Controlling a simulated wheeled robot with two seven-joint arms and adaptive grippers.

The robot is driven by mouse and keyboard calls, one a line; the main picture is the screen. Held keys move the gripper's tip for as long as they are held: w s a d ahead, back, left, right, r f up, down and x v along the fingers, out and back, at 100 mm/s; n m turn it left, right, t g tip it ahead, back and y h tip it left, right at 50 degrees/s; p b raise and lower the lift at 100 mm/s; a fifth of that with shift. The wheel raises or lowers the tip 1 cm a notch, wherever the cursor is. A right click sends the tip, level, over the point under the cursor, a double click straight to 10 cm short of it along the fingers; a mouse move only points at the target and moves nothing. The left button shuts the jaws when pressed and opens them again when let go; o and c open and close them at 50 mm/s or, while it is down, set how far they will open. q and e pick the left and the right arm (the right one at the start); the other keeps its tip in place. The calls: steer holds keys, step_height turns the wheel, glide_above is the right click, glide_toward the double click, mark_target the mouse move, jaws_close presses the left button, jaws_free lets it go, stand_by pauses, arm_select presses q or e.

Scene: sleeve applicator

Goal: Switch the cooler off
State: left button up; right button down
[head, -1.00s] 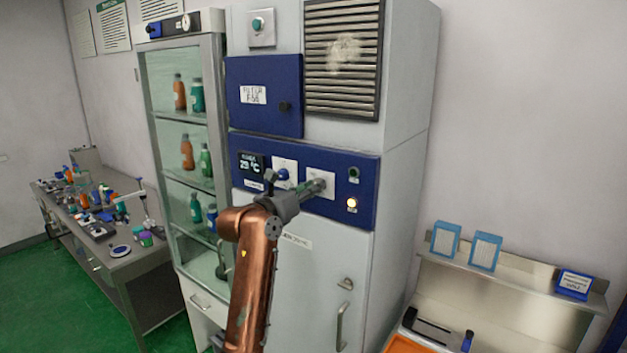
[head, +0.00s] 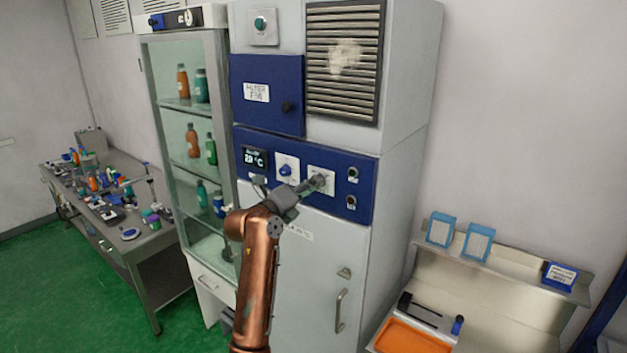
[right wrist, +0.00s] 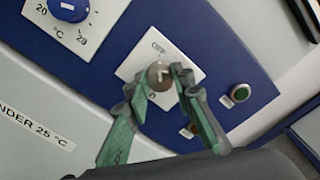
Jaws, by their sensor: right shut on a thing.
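The cooler (head: 345,250) is a tall grey cabinet with a blue control panel (head: 262,143). On a white plate (head: 327,174) sits a round switch knob (right wrist: 160,75). The plate is marked OFF above the knob in the right wrist view. My right gripper (head: 317,183) is at this plate, and in the right wrist view its two green-padded fingers (right wrist: 158,84) are shut on the knob from both sides. The knob has a pale mark, but I cannot tell exactly which way it points. The lower lamp (head: 351,202) on the panel is dark. My left gripper is not in view.
A blue temperature dial (right wrist: 68,8) sits left of the switch, near a display (head: 254,159). A green button (right wrist: 240,92) is to its right. A glass-door cabinet with bottles (head: 193,140) stands left. A shelf with blue boxes (head: 478,242) is at right.

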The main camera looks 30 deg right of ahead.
steer(key=shift+r, duration=0.1)
stand_by(0.5)
steer(key=c, duration=1.7)
jaws_free()
steer(key=shift+a, duration=0.1)
steer(key=shift+o, duration=0.2)
steer(key=v, duration=1.2)
